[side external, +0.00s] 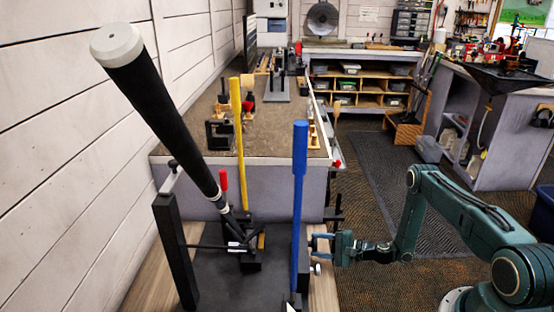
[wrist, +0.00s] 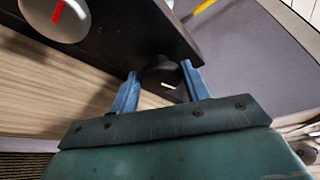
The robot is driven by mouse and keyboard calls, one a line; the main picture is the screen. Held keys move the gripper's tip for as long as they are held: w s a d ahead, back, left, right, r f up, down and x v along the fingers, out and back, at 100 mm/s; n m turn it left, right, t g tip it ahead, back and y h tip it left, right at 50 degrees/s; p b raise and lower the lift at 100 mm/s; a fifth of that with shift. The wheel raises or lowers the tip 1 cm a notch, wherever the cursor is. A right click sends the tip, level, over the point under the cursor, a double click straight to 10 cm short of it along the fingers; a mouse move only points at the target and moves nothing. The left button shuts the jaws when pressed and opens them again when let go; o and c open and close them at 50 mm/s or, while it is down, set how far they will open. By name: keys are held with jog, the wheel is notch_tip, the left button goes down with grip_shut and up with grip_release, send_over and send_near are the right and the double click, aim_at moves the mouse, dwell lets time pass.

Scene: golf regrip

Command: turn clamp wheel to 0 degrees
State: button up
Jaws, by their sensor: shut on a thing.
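My gripper (side external: 320,244) is at the right side of the black clamp fixture (side external: 222,268). In the wrist view its two blue fingers (wrist: 160,72) are shut around a dark round wheel (wrist: 158,78) on the fixture's side, seemingly the clamp wheel. A short pale mark shows on or near the wheel's lower edge; its exact angle is hard to read. A silver knob with a red stripe (wrist: 58,17) sits apart at the upper left. In the side view the gripped wheel is mostly hidden by the fingers.
A golf club with a black grip (side external: 160,110) leans up from the fixture. A blue upright handle (side external: 299,180) and a yellow one (side external: 238,130) stand close by. A workbench (side external: 240,185) is behind. The floor right of the fixture is open around my arm.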

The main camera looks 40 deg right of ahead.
dwell(0.4)
jog(key=o, duration=1)
jog(key=shift+c, duration=0.2)
jog(key=v, duration=0.7)
jog(key=shift+s, duration=0.2)
